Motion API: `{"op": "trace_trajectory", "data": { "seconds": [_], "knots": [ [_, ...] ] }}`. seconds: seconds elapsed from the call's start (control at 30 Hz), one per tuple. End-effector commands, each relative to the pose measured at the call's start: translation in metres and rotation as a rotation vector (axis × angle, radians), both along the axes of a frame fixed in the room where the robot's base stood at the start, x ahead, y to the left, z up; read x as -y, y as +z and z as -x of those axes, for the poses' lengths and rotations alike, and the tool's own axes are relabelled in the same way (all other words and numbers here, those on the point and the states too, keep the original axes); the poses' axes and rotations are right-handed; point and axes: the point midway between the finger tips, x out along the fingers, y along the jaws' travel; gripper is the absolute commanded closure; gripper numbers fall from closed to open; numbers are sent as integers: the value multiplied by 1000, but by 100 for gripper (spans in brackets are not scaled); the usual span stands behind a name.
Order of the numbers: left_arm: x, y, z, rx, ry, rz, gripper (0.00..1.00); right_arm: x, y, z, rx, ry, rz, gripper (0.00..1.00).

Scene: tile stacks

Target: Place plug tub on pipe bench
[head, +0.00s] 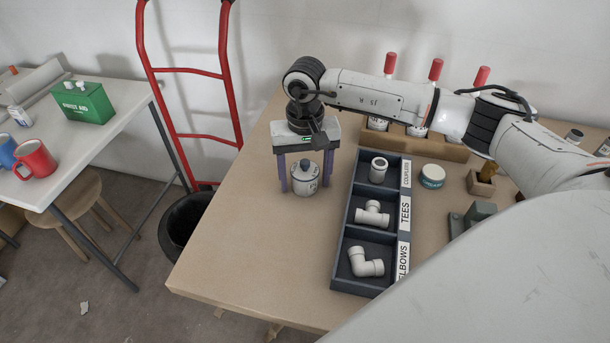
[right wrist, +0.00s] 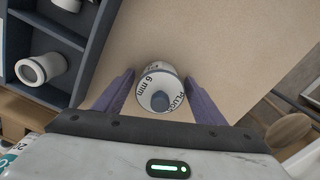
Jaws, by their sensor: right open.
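The plug tub (head: 305,180) is a small white tub with a dark grey knob on its lid, standing upright on the pipe bench (head: 232,236). In the right wrist view the tub (right wrist: 158,84) shows the lettering "PLUGS" and "6 mm". My right gripper (head: 306,180) is above the tub, with its purple fingers pointing down on either side of it. In the right wrist view the open fingers (right wrist: 160,96) show gaps to the tub on both sides. My left gripper is not in view.
A dark three-compartment tray (head: 338,240) with white pipe fittings, labelled couplers, tees and elbows, stands just right of the tub. Red-capped bottles (head: 435,72) stand in a wooden rack behind. A round tin (head: 432,176) is farther right. The bench's front left is clear.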

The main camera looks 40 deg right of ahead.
Motion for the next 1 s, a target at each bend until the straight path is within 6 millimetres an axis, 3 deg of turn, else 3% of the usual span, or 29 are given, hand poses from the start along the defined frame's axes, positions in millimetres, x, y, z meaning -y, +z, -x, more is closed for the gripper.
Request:
{"op": "trace_trajectory", "data": {
  "seconds": [0.17,0.6,0.8,1.0],
  "knots": [
    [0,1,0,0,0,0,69,0,17,-1,4,1,1,36],
    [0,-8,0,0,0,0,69,0,105,-1,4,1,0,36],
    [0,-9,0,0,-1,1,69,0,122,0,0,0,-1,36],
    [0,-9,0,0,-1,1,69,0,123,0,0,0,0,36]
  ]
}}
